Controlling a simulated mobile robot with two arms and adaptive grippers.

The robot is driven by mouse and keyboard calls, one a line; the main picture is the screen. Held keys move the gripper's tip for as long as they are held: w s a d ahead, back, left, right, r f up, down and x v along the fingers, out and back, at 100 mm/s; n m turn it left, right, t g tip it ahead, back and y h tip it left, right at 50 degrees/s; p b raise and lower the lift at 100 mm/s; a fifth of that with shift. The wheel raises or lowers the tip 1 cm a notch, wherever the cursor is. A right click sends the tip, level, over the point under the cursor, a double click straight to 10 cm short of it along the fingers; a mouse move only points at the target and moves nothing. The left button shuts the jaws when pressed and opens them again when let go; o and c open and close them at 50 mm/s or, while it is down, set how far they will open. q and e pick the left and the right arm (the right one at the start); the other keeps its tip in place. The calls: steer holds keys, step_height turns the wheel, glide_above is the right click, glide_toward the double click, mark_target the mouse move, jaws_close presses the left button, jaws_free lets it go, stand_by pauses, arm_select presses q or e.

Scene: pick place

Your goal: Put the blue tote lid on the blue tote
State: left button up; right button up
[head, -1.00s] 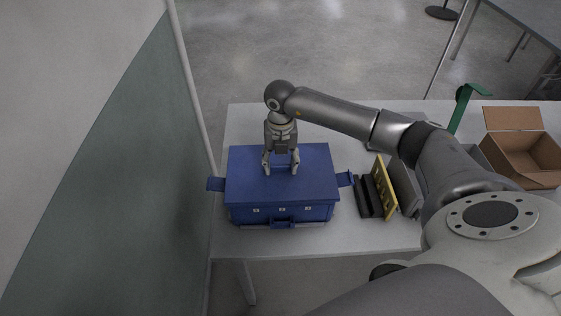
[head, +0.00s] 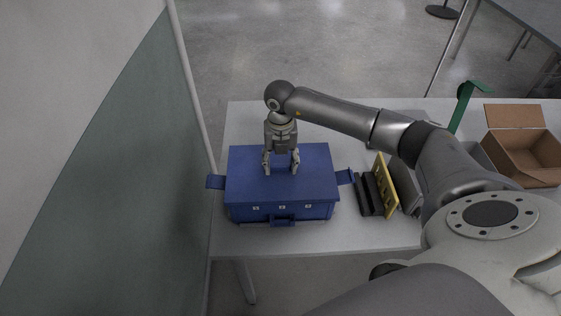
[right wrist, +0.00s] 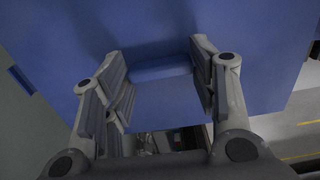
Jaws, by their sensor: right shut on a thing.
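The blue tote (head: 258,212) stands on the light table, with its front wall and latches showing. The flat blue tote lid (head: 310,185) lies level over the tote's top and looks lined up with it. A thin gap between them cannot be ruled out from this angle. My right gripper (head: 281,170) points down at the middle of the lid, shut on its handle. In the right wrist view, the fingers (right wrist: 162,90) stand on both sides of the raised blue handle, with the lid (right wrist: 260,40) around it. My left gripper is not in view.
Black and yellow items (head: 384,188) stand close on the right. An open cardboard box (head: 528,158) is farther right. A partition (head: 110,180) rises close on the left. The table (head: 245,120) is clear behind the tote.

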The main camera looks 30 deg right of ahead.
steer(key=o, duration=1.2)
steer(key=shift+r+p, duration=2.75)
steer(key=shift+r, duration=1.3)
